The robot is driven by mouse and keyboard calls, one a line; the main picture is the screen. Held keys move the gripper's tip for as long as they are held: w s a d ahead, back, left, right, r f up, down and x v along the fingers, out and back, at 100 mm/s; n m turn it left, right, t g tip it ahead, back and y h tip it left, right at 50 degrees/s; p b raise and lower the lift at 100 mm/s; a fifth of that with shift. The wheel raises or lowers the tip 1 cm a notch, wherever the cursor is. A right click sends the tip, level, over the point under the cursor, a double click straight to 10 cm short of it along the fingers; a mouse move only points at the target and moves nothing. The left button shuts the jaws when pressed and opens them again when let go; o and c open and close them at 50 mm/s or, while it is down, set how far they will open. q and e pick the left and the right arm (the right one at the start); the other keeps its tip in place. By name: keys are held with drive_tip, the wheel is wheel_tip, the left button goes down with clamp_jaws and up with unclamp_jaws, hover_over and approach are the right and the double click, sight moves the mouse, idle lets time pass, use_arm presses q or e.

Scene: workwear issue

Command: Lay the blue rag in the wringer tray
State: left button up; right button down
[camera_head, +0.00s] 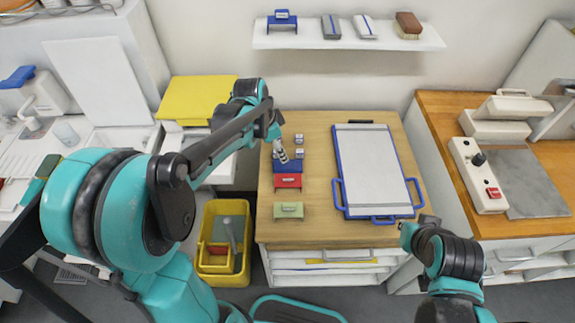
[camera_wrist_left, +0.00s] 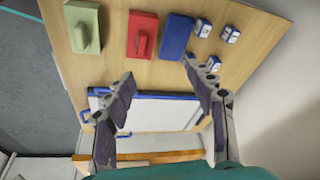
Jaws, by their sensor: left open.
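The blue rag (camera_head: 288,168) lies on the wooden table in a row with a red piece (camera_head: 288,182) and a green piece (camera_head: 290,210). In the left wrist view the blue rag (camera_wrist_left: 176,37) is a flat blue rectangle just beyond my left gripper (camera_wrist_left: 158,70). That gripper is open and empty, its fingers spread. In the head view my left gripper (camera_head: 282,153) hangs over the blue rag's far side. My right gripper (camera_head: 405,232) is near the table's front right corner; its fingers are too small to read. I cannot tell which container is the wringer tray.
A blue-rimmed white board (camera_head: 372,172) with handles covers the table's right half. Small white-and-blue blocks (camera_head: 300,140) stand behind the blue rag. A yellow bucket (camera_head: 207,245) with a grey-green insert stands on the floor left of the table. A wall shelf (camera_head: 350,40) holds several items.

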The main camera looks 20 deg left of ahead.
sight(288, 164)
use_arm(q)
drive_tip(key=w+f+m, duration=0.1)
drive_tip(key=w+f, duration=0.1)
drive_tip(key=w+f+m+g, duration=0.1)
drive_tip(key=w+f, duration=0.1)
drive_tip(key=f, duration=0.1)
drive_tip(key=w+a+f+m+h, duration=0.1)
drive_tip(key=w+f+m, duration=0.1)
drive_tip(key=f, duration=0.1)
drive_tip(key=shift+w+a+g+p, duration=0.1)
drive_tip(key=shift+w+g+p, duration=0.1)
drive_tip(key=shift+g+p, duration=0.1)
drive_tip(key=f, duration=0.3)
drive_tip(key=shift+w+d+f+m+b, duration=0.15)
drive_tip(key=shift+w+d+m+b, duration=0.1)
drive_tip(key=shift+m+b, duration=0.15)
drive_tip(key=b+x, duration=0.2)
drive_tip(key=x, duration=0.3)
drive_tip(key=shift+f, duration=0.3)
drive_tip(key=shift+r, duration=0.15)
drive_tip(key=c, duration=0.9)
